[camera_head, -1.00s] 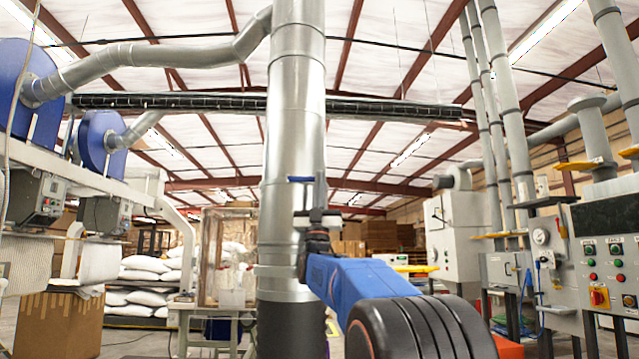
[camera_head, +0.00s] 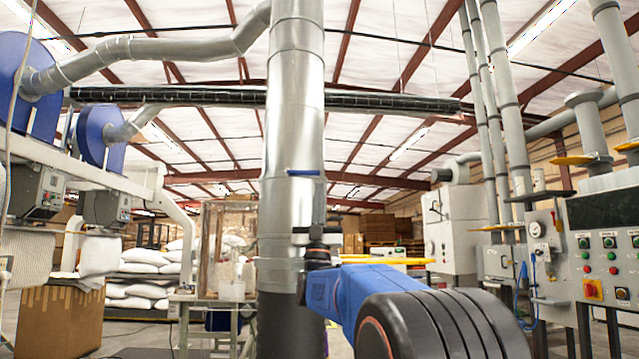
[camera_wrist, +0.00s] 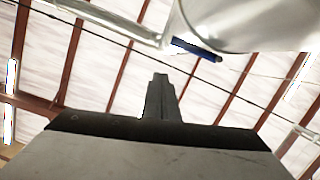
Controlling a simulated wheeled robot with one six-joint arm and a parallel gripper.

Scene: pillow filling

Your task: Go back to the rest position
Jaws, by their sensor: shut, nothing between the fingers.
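My gripper (camera_wrist: 160,92) shows in the wrist view as a dark, narrow pair of fingers pressed together, with nothing between them. It points up toward the ceiling. In the head view my gripper (camera_head: 314,232) is small and dark, at the end of my blue arm, in front of the large silver vertical pipe (camera_head: 295,120). Its fingertips are hard to make out there. The wrist view shows the silver pipe (camera_wrist: 260,22) above and to the right of the fingers, with a blue bar (camera_wrist: 195,49) by it. No gap to the pipe can be judged.
Sacks (camera_head: 150,262) are stacked at the back left, beside a clear-walled box (camera_head: 228,250) on a stand. A cardboard box (camera_head: 58,318) stands at the left. Control panels (camera_head: 605,245) and pipes line the right. Yellow bars (camera_head: 385,261) show behind my arm.

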